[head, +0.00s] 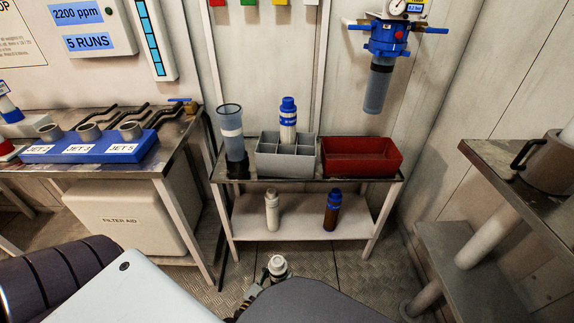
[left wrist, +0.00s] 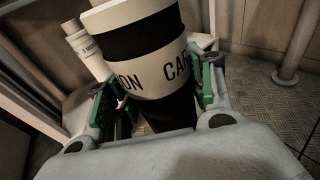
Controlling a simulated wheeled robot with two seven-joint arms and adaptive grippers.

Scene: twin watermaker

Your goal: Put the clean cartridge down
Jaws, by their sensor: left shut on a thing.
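My left gripper (head: 262,281) is low in front of the small table, partly hidden by my own arm. It is shut on a pale cartridge (head: 278,265), whose top shows in the head view. In the left wrist view, green finger pads (left wrist: 122,107) sit on both sides of this cartridge (left wrist: 150,70), which has white and black bands and the partial lettering "ON CAR". Its lower end is hidden. On the lower shelf (head: 303,222) stand a white cartridge (head: 272,210) and a brown, blue-capped cartridge (head: 332,212). My right gripper is not in view.
On the table top are a clear cylinder (head: 232,135), a grey divided crate (head: 268,164) with a blue-topped white cartridge (head: 288,120), and a red bin (head: 360,158). A blue filter housing (head: 381,75) hangs above. The lower shelf has free room between its cartridges.

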